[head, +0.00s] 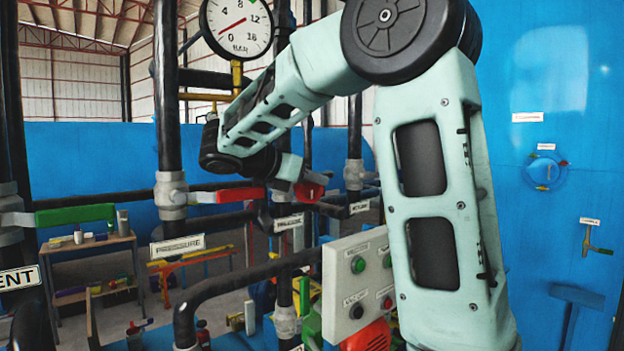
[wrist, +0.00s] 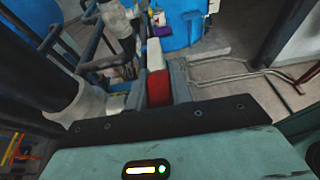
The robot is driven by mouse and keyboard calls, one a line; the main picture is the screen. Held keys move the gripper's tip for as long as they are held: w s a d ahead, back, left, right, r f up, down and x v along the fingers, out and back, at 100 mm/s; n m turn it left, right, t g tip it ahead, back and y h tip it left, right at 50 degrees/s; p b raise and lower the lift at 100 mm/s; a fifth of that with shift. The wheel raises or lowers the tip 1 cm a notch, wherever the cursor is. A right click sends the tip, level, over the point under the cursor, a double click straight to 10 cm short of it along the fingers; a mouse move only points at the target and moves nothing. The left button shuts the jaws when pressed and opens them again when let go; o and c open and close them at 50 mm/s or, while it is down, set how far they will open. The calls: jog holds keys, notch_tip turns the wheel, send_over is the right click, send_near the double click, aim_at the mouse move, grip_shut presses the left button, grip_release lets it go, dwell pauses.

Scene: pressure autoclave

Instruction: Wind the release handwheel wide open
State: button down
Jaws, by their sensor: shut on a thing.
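My gripper (head: 292,187) is at the red part, at the end of my pale green arm. In the wrist view a red piece with a whitish far end (wrist: 158,86) lies between the grey fingers of my gripper (wrist: 157,92), which are shut on it.
A pressure gauge (head: 237,25) has its needle near the low end. A red lever (head: 241,195) is left of my gripper, above the PRESSURE plate (head: 177,245). A green lever (head: 76,215) is farther left. A button box (head: 358,282) stands below right. Dark pipes crowd the area.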

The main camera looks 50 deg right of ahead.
jog(key=c, duration=1.2)
grip_release()
jog(key=shift+c, duration=0.2)
notch_tip(320, 180, up, 10)
jog(key=shift+b, duration=0.7)
jog(key=shift+f, duration=0.1)
